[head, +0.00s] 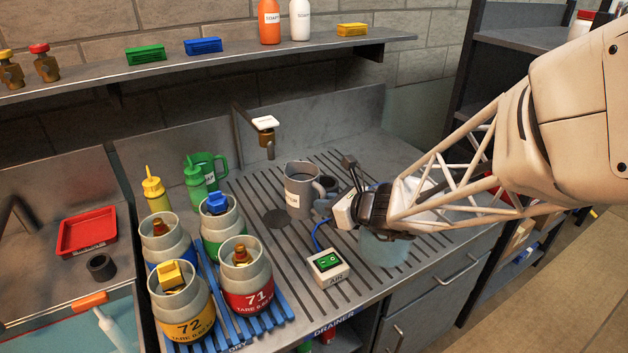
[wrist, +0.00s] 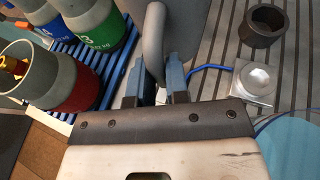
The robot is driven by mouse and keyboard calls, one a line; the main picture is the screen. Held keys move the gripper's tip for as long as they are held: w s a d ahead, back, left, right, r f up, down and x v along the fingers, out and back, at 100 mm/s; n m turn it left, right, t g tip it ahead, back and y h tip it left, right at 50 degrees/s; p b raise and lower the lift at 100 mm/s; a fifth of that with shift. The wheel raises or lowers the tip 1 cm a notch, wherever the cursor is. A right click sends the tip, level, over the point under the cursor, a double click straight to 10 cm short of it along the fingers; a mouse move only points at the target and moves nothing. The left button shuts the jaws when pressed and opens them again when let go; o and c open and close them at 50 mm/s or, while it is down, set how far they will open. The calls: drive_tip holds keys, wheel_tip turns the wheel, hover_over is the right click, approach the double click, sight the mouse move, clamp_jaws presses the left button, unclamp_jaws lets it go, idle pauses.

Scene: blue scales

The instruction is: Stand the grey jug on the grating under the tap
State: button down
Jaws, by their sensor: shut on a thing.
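The grey jug (head: 299,190) is upright in the head view, with a white label on its side. It is in front of and right of the tap (head: 266,138), not directly below the spout. My gripper (head: 350,182) is at its right side. In the wrist view the fingers (wrist: 155,88) are shut on the jug's grey handle (wrist: 155,38). The slotted grating (head: 250,203) spreads under and around the jug. Whether the jug's base touches it I cannot tell.
A dark ring (wrist: 262,26) and a silver plate (wrist: 254,82) with a blue cable lie close by. A box with a green switch (head: 328,268) stands in front. Several labelled pots (head: 247,285) and a green mug (head: 209,168) are left.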

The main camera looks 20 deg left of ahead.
drive_tip(key=s+a+f+m+t+h, duration=0.1)
drive_tip(key=s+a+f+m+t, duration=0.1)
drive_tip(key=s+f, duration=0.4)
drive_tip(key=shift+s+a+h, duration=0.2)
drive_tip(key=shift+s+h, duration=0.1)
drive_tip(key=shift+s, duration=0.3)
drive_tip(key=w+a+f, duration=0.1)
drive_tip(key=w+a, duration=0.8)
drive_tip(key=w, duration=0.4)
drive_tip(key=shift+f, duration=0.25)
drive_tip(key=shift+a, duration=0.1)
drive_tip(key=shift+f, duration=0.1)
drive_tip(key=shift+f, duration=1.65)
drive_tip(key=shift+f, duration=0.15)
